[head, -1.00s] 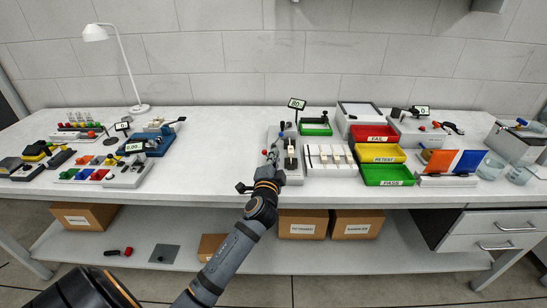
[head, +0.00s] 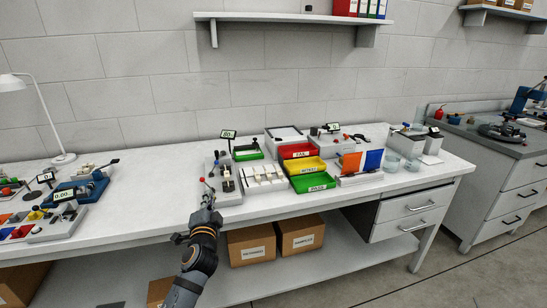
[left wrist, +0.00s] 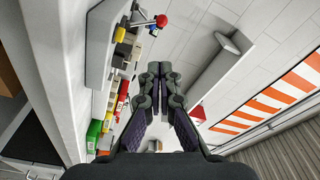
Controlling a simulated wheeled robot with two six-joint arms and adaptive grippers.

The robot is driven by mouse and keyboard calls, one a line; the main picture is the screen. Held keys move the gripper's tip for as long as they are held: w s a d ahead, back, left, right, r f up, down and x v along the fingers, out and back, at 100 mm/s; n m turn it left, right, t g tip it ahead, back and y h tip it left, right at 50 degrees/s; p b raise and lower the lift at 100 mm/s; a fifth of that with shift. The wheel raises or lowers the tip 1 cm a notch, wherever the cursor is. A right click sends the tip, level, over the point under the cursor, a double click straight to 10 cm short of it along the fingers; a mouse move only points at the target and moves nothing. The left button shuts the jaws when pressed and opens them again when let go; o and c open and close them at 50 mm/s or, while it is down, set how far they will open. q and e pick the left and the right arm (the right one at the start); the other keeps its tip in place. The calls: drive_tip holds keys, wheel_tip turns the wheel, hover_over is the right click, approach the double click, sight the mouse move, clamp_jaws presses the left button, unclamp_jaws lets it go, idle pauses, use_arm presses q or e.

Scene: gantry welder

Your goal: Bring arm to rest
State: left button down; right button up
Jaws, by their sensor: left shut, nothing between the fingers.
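My left gripper (head: 208,197) is at the front edge of the workbench (head: 140,208), in front of a grey device (head: 226,186) with levers. In the left wrist view its fingers (left wrist: 157,72) are together, with nothing between them. A lever with a red ball knob (head: 202,180) shows just beyond the fingertips in the head view. The red knob (left wrist: 162,20) also shows beyond the fingers in the left wrist view; contact is not visible. My right gripper is not in view.
A white block fixture (head: 265,179) and red, yellow and green bins (head: 309,182) stand right of the gripper. A small display (head: 228,134) rises behind the device. A blue device (head: 82,191) lies left. Bare bench top separates it from the gripper. Boxes (head: 251,246) sit below.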

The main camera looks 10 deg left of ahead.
use_arm(q)
drive_tip(key=s+d+f+n+g+h, duration=0.2)
drive_tip(key=s+f+n+g, duration=0.4)
drive_tip(key=s+f, duration=0.65)
drive_tip(key=s+d+f+n+g+h, duration=0.15)
drive_tip(key=s+d+f+g, duration=0.25)
drive_tip(key=s, duration=0.5)
drive_tip(key=s+d+f+g+h, duration=0.3)
drive_tip(key=s+d+f, duration=0.2)
drive_tip(key=s, duration=0.3)
drive_tip(key=s+a+f+g+p, duration=0.1)
drive_tip(key=s+a+f+p, duration=0.15)
drive_tip(key=f, duration=0.85)
drive_tip(key=s+a+f+g+p, duration=0.15)
drive_tip(key=f+p, duration=0.25)
drive_tip(key=f, duration=0.7)
drive_tip(key=s+f+p, duration=0.1)
drive_tip(key=s+f, duration=0.4)
drive_tip(key=s, duration=0.3)
drive_tip(key=s+f+p, duration=0.2)
drive_tip(key=s+f, duration=0.3)
drive_tip(key=s, duration=0.4)
drive_tip(key=shift+s+f+n+p, duration=0.15)
drive_tip(key=shift+s+n+p, duration=0.15)
drive_tip(key=shift+n, duration=0.15)
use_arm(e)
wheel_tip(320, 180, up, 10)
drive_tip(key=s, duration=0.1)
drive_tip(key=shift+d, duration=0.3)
